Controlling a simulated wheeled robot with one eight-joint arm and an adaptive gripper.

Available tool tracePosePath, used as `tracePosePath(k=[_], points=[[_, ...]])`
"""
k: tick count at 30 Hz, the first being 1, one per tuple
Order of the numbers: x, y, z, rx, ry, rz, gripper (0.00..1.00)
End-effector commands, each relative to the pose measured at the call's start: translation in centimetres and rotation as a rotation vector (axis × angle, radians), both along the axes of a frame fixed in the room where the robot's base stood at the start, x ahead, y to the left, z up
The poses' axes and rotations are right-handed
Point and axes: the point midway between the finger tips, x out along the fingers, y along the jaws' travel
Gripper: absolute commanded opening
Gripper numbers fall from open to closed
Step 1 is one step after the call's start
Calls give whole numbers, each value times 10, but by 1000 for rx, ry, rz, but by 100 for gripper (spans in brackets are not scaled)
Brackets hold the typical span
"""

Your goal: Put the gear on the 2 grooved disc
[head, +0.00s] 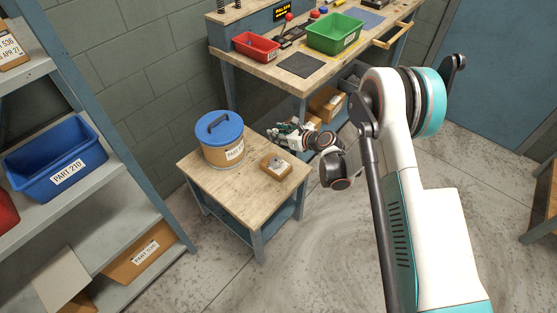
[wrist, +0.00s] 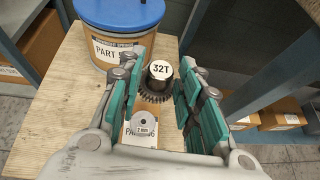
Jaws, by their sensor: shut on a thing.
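The gear (wrist: 157,82) is dark and toothed, with a hub whose pale top reads 32T. In the wrist view it sits between the teal fingertips of my gripper (wrist: 160,85), which is shut on it. In the head view my gripper (head: 283,131) is beyond the small box and right of the bucket; I cannot make out the gear there. The grooved disc (wrist: 145,128) is small and grey with a 2 mm label. It lies on a small cardboard box (head: 271,172), nearer the palm than the gear in the wrist view.
The box and a blue-lidded bucket (head: 218,146) stand on a small wooden table (head: 227,190). A workbench (head: 262,73) with red (head: 256,46) and green (head: 334,33) bins stands behind. A shelf (head: 120,232) is at left. The table's front is clear.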

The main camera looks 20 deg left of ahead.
Motion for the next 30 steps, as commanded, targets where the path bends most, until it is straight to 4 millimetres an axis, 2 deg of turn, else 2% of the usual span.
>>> tracePosePath(k=[1, 3, 10, 20, 27, 30], points=[[0, 0, -17, 0, 0, 0, 2], [0, 0, -34, 0, 1, 0, 2], [0, 0, -83, 0, 0, -1, 2], [0, 0, -106, 0, 0, -1, 2], [0, 0, -140, 0, 0, -1, 2], [0, 0, -141, 0, 0, -1, 2]])
